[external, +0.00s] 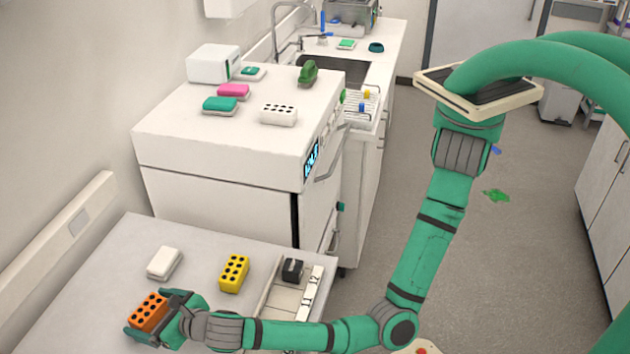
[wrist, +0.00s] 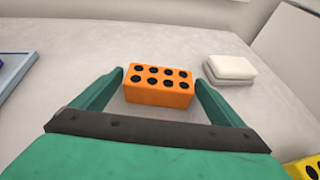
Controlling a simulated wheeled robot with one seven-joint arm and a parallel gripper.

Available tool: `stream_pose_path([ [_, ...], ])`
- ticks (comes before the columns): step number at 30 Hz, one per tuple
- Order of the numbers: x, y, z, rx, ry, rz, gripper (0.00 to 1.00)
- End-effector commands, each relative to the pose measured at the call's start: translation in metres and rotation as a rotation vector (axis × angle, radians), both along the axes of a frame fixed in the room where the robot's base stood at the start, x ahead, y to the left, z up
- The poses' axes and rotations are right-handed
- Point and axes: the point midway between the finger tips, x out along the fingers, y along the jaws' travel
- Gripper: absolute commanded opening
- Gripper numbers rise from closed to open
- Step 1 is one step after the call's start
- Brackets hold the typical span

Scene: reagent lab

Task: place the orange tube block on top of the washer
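The orange tube block (external: 149,312), with black holes in its top, is at the lower left of the external view. It also shows in the middle of the wrist view (wrist: 158,92). My gripper (external: 152,318) is low over the grey table, its green fingers on either side of the block. In the wrist view, my gripper (wrist: 160,82) has its fingers spread, with narrow gaps beside the block; contact is not clear. The block seems to rest on the table. The white washer (external: 220,125) stands behind the table, its flat top higher than the tabletop.
On the table (external: 110,265) are a white block (external: 164,263), a yellow tube block (external: 234,273) and a rack with a black item (external: 292,270). The washer top holds a white tube block (external: 278,114), pink (external: 233,91) and teal (external: 220,105) items; its front part is clear.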

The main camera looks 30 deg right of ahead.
Motion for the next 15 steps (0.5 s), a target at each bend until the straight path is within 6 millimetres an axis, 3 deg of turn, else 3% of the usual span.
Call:
stream_pose_path([
  [15, -0.0007, 0.0006, -0.0008, 0.003, -0.001, 0.001, 0.94],
])
